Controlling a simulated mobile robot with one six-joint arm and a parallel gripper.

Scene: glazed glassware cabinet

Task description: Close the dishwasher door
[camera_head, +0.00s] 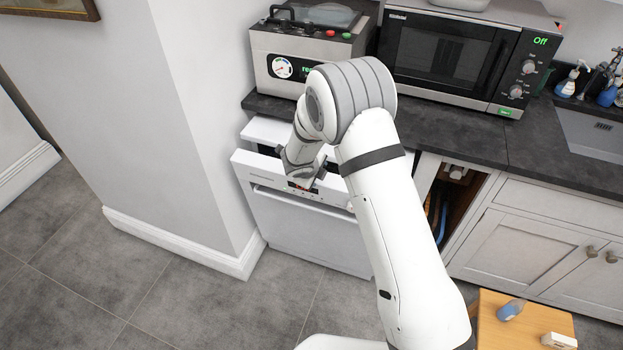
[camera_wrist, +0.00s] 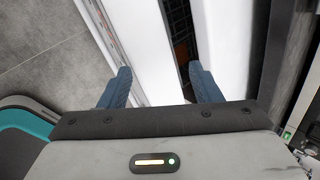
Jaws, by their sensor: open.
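The dishwasher door (camera_head: 303,229) is a white front under the dark counter. It stands nearly upright, tilted a little outward, with a gap between its top edge and the white dishwasher body (camera_head: 262,130). In the wrist view the door's top edge (camera_wrist: 143,45) runs between my fingers, and a dark opening with a rack (camera_wrist: 181,38) shows beside it. My gripper (camera_wrist: 165,88) is open, with its two blue fingers apart over the door's top edge. In the head view my arm hides part of the door, and the fingertips are hard to make out.
A microwave (camera_head: 450,55) and a vacuum-sealer-like appliance (camera_head: 300,50) stand on the dark counter (camera_head: 430,133) above. An open cupboard (camera_head: 455,205) is right of the dishwasher. A wall corner (camera_head: 205,130) is close on the left. A small wooden table (camera_head: 490,325) stands at lower right.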

